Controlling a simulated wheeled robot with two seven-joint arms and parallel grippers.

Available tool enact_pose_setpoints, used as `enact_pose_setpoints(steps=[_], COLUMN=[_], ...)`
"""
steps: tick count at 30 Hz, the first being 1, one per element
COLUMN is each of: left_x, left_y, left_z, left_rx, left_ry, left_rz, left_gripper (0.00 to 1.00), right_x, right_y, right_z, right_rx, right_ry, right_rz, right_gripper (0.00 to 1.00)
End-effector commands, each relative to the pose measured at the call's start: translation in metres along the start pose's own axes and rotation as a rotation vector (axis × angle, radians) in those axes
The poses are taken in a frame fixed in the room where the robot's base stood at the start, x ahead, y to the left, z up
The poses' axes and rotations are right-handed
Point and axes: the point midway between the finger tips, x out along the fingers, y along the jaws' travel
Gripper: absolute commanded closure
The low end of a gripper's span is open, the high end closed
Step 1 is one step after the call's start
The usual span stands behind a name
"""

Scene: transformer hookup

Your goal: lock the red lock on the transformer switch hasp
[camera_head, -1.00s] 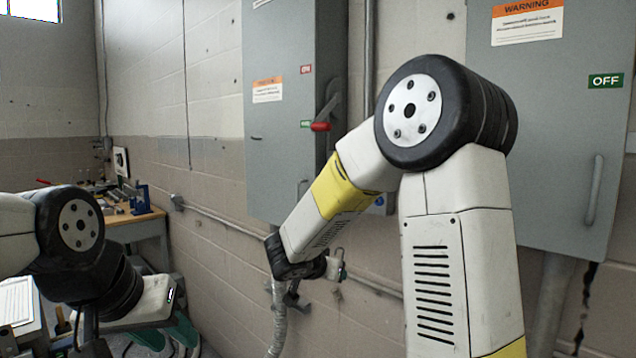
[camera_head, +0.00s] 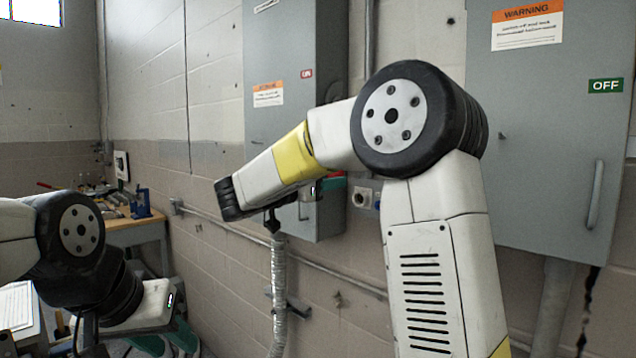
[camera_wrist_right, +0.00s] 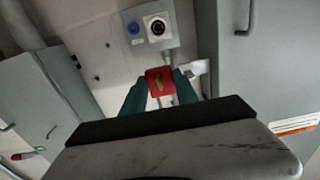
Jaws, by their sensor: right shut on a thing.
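My right gripper (camera_wrist_right: 160,88) is shut on the red lock (camera_wrist_right: 160,80), which sits between its teal fingers in the right wrist view. In the head view my right arm hides most of this gripper; only a teal part (camera_head: 333,182) shows beyond the forearm. In the head view my arm covers the handle. I cannot make out the hasp. My left gripper (camera_head: 178,338) is low at left, its jaw opening unclear.
A right grey cabinet (camera_head: 540,130) carries an OFF sign. A socket box (camera_wrist_right: 147,27) with blue and black sockets is on the wall between the cabinets. A conduit (camera_head: 279,290) rises below the left cabinet. A workbench (camera_head: 135,222) with tools stands at back left.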

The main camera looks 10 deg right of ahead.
Motion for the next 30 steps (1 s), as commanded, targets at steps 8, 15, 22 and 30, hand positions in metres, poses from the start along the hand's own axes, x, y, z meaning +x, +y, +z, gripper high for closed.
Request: enact_pose_setpoints(steps=[8, 15, 22, 30], left_x=[0.0, 0.0, 0.0, 0.0], left_y=[0.0, 0.0, 0.0, 0.0], left_z=[0.0, 0.0, 0.0, 0.0], left_rx=[0.0, 0.0, 0.0, 0.0], left_ry=[0.0, 0.0, 0.0, 0.0], left_rz=[0.0, 0.0, 0.0, 0.0], left_gripper=[0.64, 0.64, 0.64, 0.64], right_x=[0.008, 0.023, 0.037, 0.053], right_y=[0.0, 0.0, 0.0, 0.0], right_z=[0.001, 0.001, 0.001, 0.001], right_rx=[0.002, 0.002, 0.002, 0.002], right_ry=[0.001, 0.001, 0.001, 0.002], right_rz=[-0.003, -0.003, -0.002, -0.003], right_gripper=[1.0, 1.0, 1.0, 1.0])
